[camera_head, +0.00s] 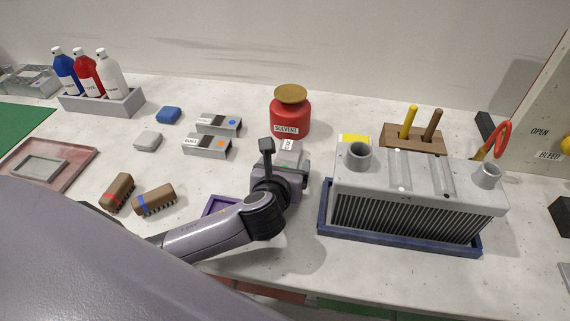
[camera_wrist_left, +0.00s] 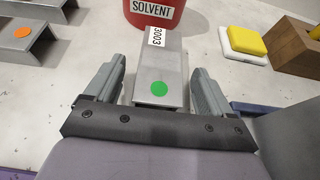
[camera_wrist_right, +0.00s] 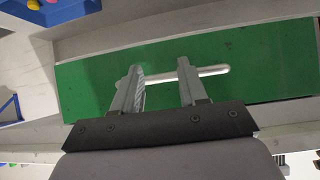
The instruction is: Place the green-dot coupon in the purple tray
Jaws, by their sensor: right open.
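The green-dot coupon (camera_wrist_left: 158,72) is a grey metal channel piece with a green dot and a "3003" label. It lies on the table in front of the red solvent can, and also shows in the head view (camera_head: 289,148), partly hidden by my left gripper. My left gripper (camera_wrist_left: 158,84) is open, with one finger on each side of the coupon and small gaps visible. The purple tray (camera_head: 212,207) is near the table's front, mostly hidden behind my left arm. My right gripper (camera_wrist_right: 160,82) is open and empty before a green panel with a pale bar handle (camera_wrist_right: 210,71).
The red solvent can (camera_head: 290,117) stands just behind the coupon. A finned grey block (camera_head: 415,205) in a blue tray stands to the right. Two other coupons (camera_head: 218,124) (camera_head: 206,145) and two brushes (camera_head: 117,192) (camera_head: 154,199) lie to the left.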

